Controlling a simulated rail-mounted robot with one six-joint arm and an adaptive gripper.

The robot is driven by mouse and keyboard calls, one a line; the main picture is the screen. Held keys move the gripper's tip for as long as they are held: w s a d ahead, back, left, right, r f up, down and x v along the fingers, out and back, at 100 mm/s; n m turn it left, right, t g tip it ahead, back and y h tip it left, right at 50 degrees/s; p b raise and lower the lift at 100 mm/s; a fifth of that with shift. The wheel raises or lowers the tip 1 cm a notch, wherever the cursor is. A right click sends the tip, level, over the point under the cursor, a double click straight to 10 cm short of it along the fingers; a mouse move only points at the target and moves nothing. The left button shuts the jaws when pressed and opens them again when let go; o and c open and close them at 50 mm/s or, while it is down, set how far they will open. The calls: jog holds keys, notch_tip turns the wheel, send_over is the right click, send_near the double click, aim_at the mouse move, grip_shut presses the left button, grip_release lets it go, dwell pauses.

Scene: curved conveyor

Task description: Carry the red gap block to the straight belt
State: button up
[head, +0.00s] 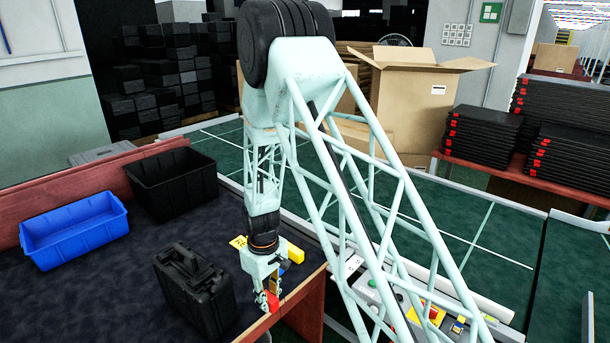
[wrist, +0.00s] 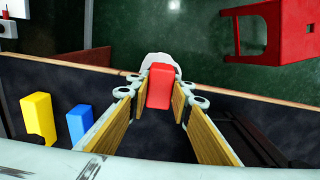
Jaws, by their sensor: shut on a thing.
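The red gap block (head: 267,302) is held in my gripper (head: 270,289) near the front right edge of the dark table. In the wrist view the red block (wrist: 159,86) sits between the two wood-faced fingers of my gripper (wrist: 158,97), at their tips. The fingers are shut on it, by the table's edge. A green belt surface (head: 480,222) runs behind the table, partly hidden by my arm; another stretch of green belt (head: 222,148) shows to the left. I cannot tell for sure which stretch is the straight belt.
A yellow block (wrist: 38,117) and a blue block (wrist: 80,122) lie on the table left of my gripper in the wrist view. A black case (head: 194,288), a blue bin (head: 75,240) and a black bin (head: 178,200) stand on the table. A red stool (wrist: 268,32) stands beyond.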

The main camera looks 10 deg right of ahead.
jog(key=shift+d, duration=0.1)
dwell(0.5)
jog(key=d+r+m+b, duration=0.1)
jog(key=d+m, duration=0.3)
jog(key=d, duration=0.5)
jog(key=s+d+r+m+b, duration=0.1)
jog(key=d+m, duration=0.3)
jog(key=d, duration=0.5)
jog(key=shift+d+r+b, duration=0.3)
jog(key=shift+r+b, duration=0.1)
jog(key=shift+r, duration=0.4)
jog(key=shift+d, duration=0.1)
